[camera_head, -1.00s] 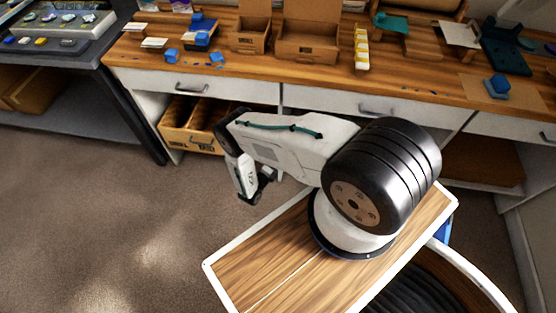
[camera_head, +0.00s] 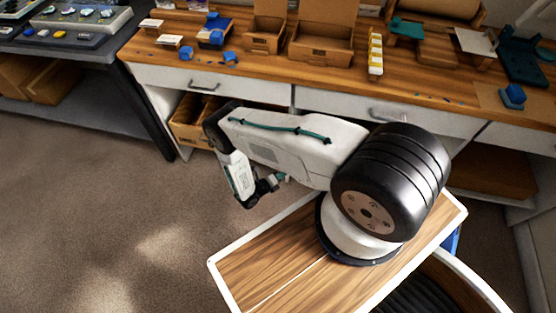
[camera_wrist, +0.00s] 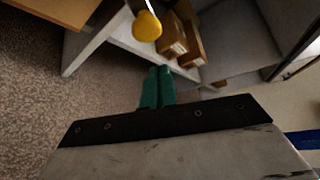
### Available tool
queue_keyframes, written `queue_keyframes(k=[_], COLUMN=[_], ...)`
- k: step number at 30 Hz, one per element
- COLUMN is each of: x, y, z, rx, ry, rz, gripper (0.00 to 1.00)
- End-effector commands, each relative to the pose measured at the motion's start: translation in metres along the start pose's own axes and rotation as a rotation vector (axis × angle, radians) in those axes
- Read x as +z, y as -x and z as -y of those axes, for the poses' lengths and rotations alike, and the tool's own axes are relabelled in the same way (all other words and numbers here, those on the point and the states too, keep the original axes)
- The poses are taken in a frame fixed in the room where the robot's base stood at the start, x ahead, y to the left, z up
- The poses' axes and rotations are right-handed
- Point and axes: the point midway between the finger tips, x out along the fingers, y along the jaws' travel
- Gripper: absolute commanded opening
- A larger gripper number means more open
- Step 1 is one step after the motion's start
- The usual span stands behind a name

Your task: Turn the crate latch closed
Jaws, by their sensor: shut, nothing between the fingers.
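No crate latch can be made out for certain. A cardboard crate (camera_head: 190,122) sits in the open bay under the workbench, partly hidden behind my arm. In the wrist view a yellow rounded knob-like piece (camera_wrist: 147,26) shows at the top, beyond my fingers; I cannot tell whether it is the latch. My gripper (camera_wrist: 158,80) has green fingers pressed together with nothing between them, apart from the yellow piece in the picture. In the head view my gripper (camera_head: 280,180) hangs low in front of the bench, with the fingertips small and partly hidden.
The wooden workbench (camera_head: 430,88) runs across the back, with open boxes (camera_head: 322,40), blue parts and a strip of pale yellow blocks (camera_head: 375,55) on it. A dark table (camera_head: 80,50) with boxes beneath stands at left. The carpet (camera_head: 90,190) at left is clear.

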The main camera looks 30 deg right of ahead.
Motion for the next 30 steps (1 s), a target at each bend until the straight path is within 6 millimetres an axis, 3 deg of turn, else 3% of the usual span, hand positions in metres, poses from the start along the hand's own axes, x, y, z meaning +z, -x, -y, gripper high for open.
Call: queue_keyframes(k=[4,8,11,13,17,18,21,24,27,30], x=[-0.037,-0.048,-0.028,-0.001,0.055,0.069,0.094,0.107,0.111,0.111], y=[0.001,0.032,0.056,0.064,0.053,0.046,0.025,0.010,0.003,-0.001], z=[0.026,0.040,0.050,0.061,0.094,0.106,0.135,0.156,0.161,0.154], rx=[0.053,-0.020,-0.157,-0.290,-0.570,0.641,0.655,0.651,0.646,0.646], ry=[-0.464,-0.998,-1.450,-1.779,-2.355,2.461,2.242,2.112,2.059,2.053], rz=[-0.514,-0.983,-1.307,-1.507,-1.776,1.795,1.518,1.361,1.299,1.292], gripper=[0.00,0.00,0.00,0.00,0.00,0.00,0.00,0.00,0.00,0.00])
